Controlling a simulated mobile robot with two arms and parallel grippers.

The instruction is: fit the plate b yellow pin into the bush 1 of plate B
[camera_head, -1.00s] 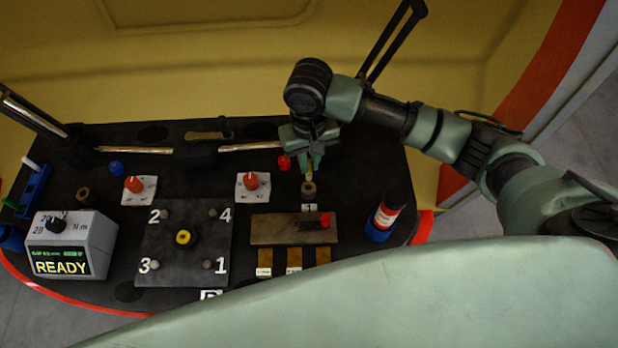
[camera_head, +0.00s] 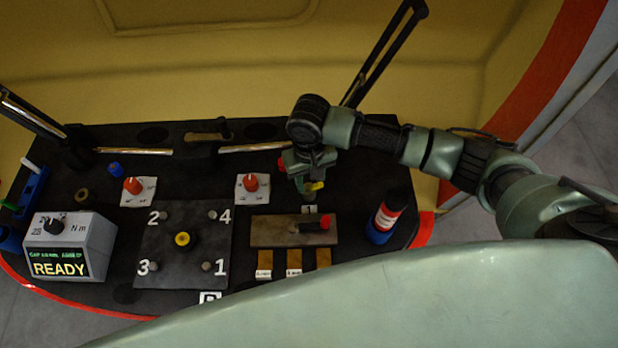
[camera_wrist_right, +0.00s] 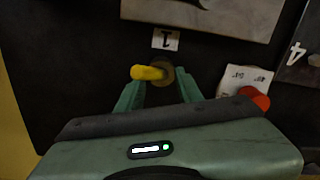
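The yellow pin (camera_wrist_right: 149,73) shows in the right wrist view, tilted well over to the left. Its right end overlaps a brown ring-shaped bush (camera_wrist_right: 163,71) beside a "1" label (camera_wrist_right: 166,40); I cannot tell whether that end is in the hole. In the head view the yellow pin (camera_head: 316,186) leans right. My right gripper (camera_wrist_right: 160,88) has its two green fingers spread either side of the pin, apparently apart from it. The dark square plate (camera_head: 185,270), with "B" at its front edge, carries corner numbers and a yellow-ringed centre piece (camera_head: 183,239). My left gripper is not in view.
A brown plate with a red-ended lever (camera_head: 265,231) lies in front of the "1" label. A metal rail runs behind.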

